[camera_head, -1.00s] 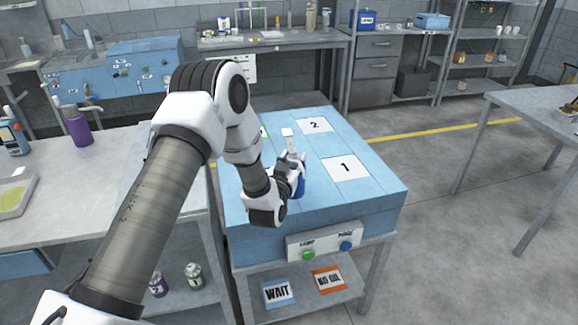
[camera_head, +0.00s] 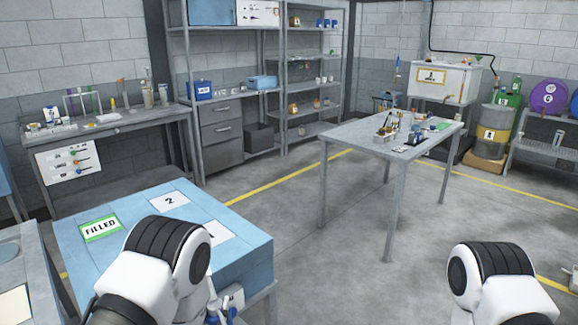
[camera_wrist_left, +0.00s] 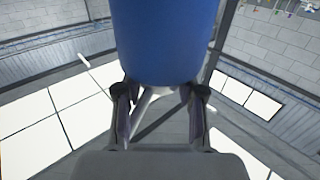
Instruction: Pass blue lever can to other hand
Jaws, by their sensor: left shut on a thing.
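The blue can (camera_wrist_left: 167,40) fills the top middle of the left wrist view; its lever and far end are out of that view. My left gripper (camera_wrist_left: 160,92) is shut on it, with a finger on each side of its near end. In the head view my left gripper (camera_head: 218,312) is at the bottom edge, in front of the blue table box, mostly hidden by my own arm. Small blue patches show there, too cut off to read clearly. My right arm shows at the bottom right of the head view, but its gripper is out of frame.
A blue-topped table (camera_head: 240,240) with a FILLED card (camera_head: 100,229) and numbered cards stands at the lower left. A grey table (camera_head: 345,132) with small items stands at the middle right. Open floor (camera_head: 350,270) lies between my arms.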

